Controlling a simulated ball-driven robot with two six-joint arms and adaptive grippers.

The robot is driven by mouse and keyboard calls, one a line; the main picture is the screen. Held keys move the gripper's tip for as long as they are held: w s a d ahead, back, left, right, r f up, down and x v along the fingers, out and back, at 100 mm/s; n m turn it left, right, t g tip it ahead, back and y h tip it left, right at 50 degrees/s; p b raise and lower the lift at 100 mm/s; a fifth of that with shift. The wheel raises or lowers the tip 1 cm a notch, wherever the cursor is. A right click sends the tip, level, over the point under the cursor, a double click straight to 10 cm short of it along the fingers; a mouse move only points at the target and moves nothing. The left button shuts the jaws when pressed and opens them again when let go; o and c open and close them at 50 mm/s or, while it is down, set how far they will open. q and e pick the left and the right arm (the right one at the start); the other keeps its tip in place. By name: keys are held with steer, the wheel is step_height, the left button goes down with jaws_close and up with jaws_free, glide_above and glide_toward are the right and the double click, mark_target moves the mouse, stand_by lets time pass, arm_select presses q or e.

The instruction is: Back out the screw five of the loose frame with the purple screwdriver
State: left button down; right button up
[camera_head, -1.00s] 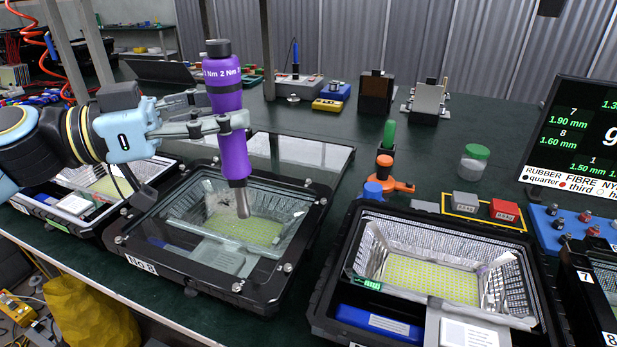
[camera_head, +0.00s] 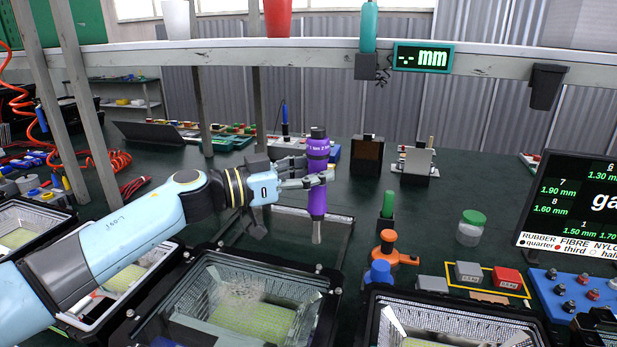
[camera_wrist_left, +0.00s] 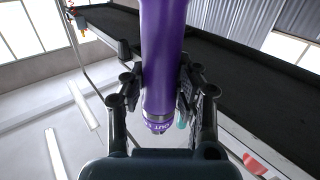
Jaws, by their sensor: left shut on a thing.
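The purple screwdriver (camera_head: 317,202) is held upright, its grey shaft pointing down. My left gripper (camera_head: 318,178) is shut on it. The screwdriver also shows large in the left wrist view (camera_wrist_left: 163,60), between the two fingers. In the head view its tip appears beyond the far right corner of the black frame (camera_head: 268,263) on the middle housing, apart from the frame. The frame's near side is cut off by the picture's lower edge, and I cannot tell which screw is number five. My right gripper is not in view.
An orange tool (camera_head: 390,250), a blue piece (camera_head: 380,272) and a green-lidded jar (camera_head: 470,228) stand right of the screwdriver. Another housing (camera_head: 445,305) is at the lower right. A shelf beam (camera_head: 330,50) crosses above.

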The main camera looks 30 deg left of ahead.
mark_target(309, 206)
arm_select(q)
steer(key=shift+w+d+r, duration=0.2)
steer(key=shift+w+r, duration=0.05)
steer(key=shift+r, duration=0.45)
steer(key=shift+w+r, duration=0.1)
steer(key=shift+r, duration=0.1)
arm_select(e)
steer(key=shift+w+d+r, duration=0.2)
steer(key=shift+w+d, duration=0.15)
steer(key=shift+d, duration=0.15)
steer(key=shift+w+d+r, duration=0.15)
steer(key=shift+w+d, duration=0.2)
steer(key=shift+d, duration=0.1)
arm_select(q)
steer(key=shift+r+p, duration=0.1)
steer(key=shift+p, duration=0.65)
step_height(309, 206, down, 7)
steer(key=b, duration=0.3)
steer(key=shift+r, duration=0.2)
steer(key=shift+f+b, duration=0.45)
steer(key=shift+f, duration=0.35)
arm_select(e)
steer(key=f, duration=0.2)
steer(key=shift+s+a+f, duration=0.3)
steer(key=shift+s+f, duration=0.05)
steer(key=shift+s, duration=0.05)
arm_select(q)
steer(key=shift+f, duration=0.2)
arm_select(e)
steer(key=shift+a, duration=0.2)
